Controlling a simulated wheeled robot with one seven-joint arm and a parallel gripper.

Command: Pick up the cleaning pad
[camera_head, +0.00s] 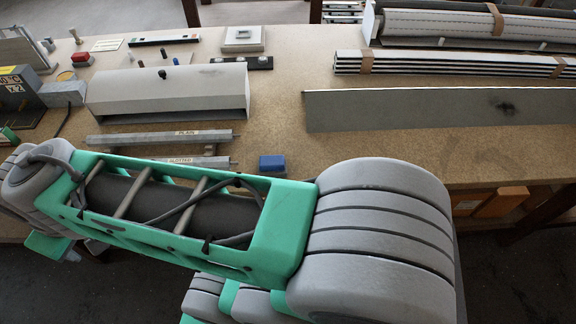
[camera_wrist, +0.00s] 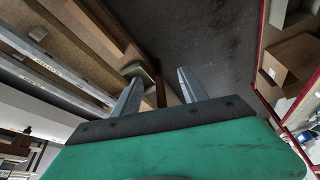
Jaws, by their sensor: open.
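A small blue block, which looks like the cleaning pad (camera_head: 272,163), lies on the tan bench near its front edge, just right of the two grey rails. My arm passes in front of its lower side in the head view. In the wrist view my gripper (camera_wrist: 159,77) is open, with two grey fingers apart and nothing held between them. It points past the bench edge toward the dark floor. I cannot make out the blue pad in the wrist view.
Rails labelled PLAIN (camera_head: 160,137) and SLOTTED lie left of the pad. A white shutter box (camera_head: 170,92) is behind them. A long grey panel (camera_head: 430,108) stands to the right, with bundled slats (camera_head: 450,63) behind. Bare bench (camera_head: 285,100) shows between box and panel.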

